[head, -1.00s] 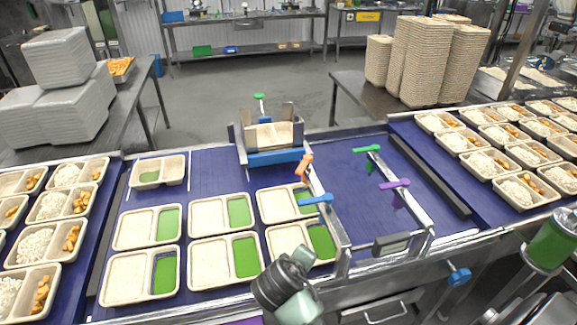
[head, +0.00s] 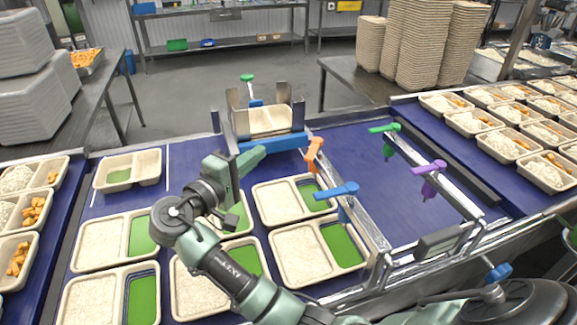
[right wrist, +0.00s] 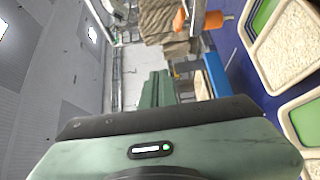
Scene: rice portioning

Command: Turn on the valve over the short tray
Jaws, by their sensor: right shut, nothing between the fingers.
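The short tray (head: 128,172), pale with a green patch, lies at the back left of the blue belt. Coloured valve handles show in the head view: orange (head: 314,152), blue (head: 337,190), green (head: 385,128), purple (head: 424,166) and a second green one (head: 247,78) at the back. I cannot tell which valve is over the short tray. My right gripper (head: 258,156) is shut and empty, in front of the metal tray holder (head: 239,124), left of the orange handle and apart from it. Its fingers (right wrist: 158,80) also show in the right wrist view.
Several two-part trays (head: 295,255) with rice stand on the belt below and beside my right arm. Metal rails (head: 360,225) carry the valve handles. Filled trays (head: 545,172) line the right belt. The blue belt (head: 365,165) between the rails is clear.

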